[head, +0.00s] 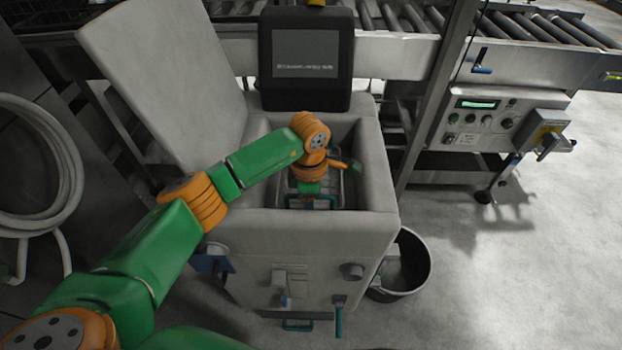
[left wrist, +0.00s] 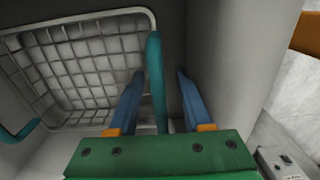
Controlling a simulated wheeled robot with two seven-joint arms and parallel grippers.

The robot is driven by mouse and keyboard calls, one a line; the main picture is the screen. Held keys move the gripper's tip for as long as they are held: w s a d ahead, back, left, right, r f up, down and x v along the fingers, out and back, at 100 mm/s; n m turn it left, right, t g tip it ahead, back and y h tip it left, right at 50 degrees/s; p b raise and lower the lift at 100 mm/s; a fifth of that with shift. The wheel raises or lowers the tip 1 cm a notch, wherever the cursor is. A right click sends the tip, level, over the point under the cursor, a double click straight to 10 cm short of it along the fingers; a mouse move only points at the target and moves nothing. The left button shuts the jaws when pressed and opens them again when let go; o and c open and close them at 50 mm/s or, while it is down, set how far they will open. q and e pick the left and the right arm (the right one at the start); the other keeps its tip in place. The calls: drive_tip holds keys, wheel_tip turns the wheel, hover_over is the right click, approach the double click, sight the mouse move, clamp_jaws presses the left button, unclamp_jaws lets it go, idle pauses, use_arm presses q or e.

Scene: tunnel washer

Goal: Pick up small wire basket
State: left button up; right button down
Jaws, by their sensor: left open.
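The small wire basket (left wrist: 85,62) lies inside the basin of the grey washer (head: 376,170). A second teal handle (left wrist: 20,131) shows at the left edge. My left gripper (left wrist: 160,80) is open, with its two blue fingers on either side of the teal handle. I cannot tell whether they touch it. In the head view the fingers are low in the basin. My right gripper is not in view.
The washer's lid (head: 165,65) stands open at the left, and a dark screen (head: 305,55) stands behind the basin. The basin walls are close around my gripper. A black bucket (head: 405,265) stands at the right on the floor. A roller conveyor (head: 540,25) runs behind.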

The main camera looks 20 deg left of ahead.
use_arm(q)
clamp_jaws()
idle(1.3)
